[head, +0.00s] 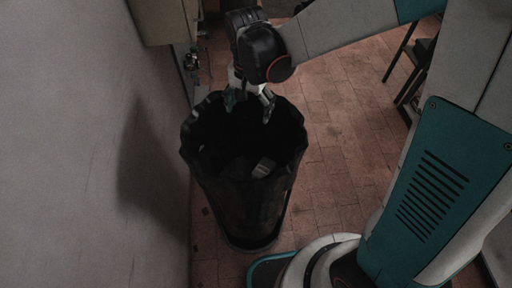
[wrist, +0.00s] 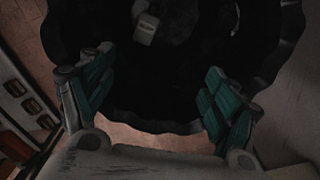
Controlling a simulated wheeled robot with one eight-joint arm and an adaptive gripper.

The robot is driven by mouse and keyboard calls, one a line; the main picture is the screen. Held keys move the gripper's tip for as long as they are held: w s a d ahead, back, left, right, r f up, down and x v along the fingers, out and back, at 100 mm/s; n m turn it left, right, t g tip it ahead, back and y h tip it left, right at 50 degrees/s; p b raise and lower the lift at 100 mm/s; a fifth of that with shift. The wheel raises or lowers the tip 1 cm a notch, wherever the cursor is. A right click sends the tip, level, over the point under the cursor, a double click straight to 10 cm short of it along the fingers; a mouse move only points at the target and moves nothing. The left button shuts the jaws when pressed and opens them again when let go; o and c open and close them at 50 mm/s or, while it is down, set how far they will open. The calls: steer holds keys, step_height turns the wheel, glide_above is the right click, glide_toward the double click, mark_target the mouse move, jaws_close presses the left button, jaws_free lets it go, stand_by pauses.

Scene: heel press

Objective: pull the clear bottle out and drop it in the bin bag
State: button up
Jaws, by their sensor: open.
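The bin bag (head: 242,205) is black and lines an upright round bin beside the wall, its wavy rim open at the top. In the wrist view the bag's rim (wrist: 165,126) curves below the dark opening. My gripper (head: 250,106) is over the far side of the opening, pointing down, with its teal-padded fingers apart and nothing between them. In the wrist view my gripper (wrist: 157,78) also shows empty. A pale grey item with a label (head: 263,167) lies inside the bag; it also shows in the wrist view (wrist: 147,28). I cannot tell whether it is the clear bottle.
A grey wall (head: 75,140) runs close along the bin's left. A beige cabinet (head: 165,20) hangs at the top left. A panel with several slots (wrist: 28,105) stands left in the wrist view. Brick floor (head: 335,150) is clear right of the bin; dark furniture (head: 410,85) stands farther right.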

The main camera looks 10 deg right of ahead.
steer(key=shift+s+r, duration=0.15)
steer(key=shift+r, duration=0.9)
steer(key=shift+s+r, duration=0.15)
steer(key=shift+r, duration=0.9)
